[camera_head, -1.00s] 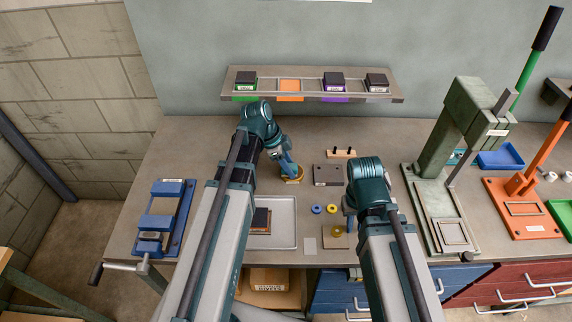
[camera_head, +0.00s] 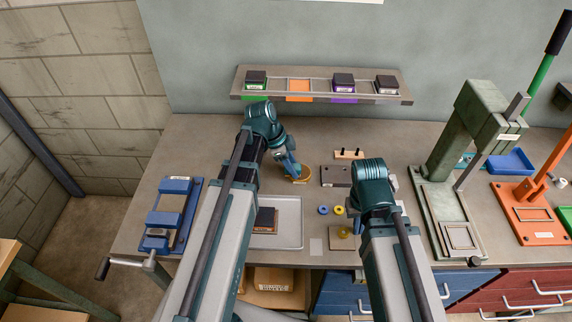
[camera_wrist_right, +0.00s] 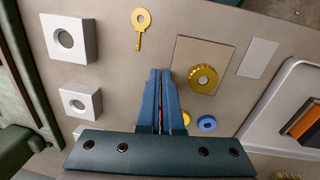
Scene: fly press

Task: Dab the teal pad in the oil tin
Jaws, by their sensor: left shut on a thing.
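The oil tin (camera_head: 303,174) is a round, yellow-orange open tin on the bench, right of the left arm's end. My left gripper (camera_head: 292,169) points down at the tin's left rim, its blue fingers partly overlapping the tin in the picture. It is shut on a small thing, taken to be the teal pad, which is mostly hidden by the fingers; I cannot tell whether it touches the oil. My right gripper (camera_wrist_right: 163,98) has its blue fingers together, empty, above the bench; in the head view its arm hides most of it.
A grey tray (camera_head: 290,222) with a dark block lies near the front. A blue ring (camera_head: 323,210), a yellow ring (camera_head: 338,210) and a gold knurled piece (camera_wrist_right: 203,78) lie by the right gripper. The blue vise (camera_head: 170,215) stands left, the green press (camera_head: 470,130) right.

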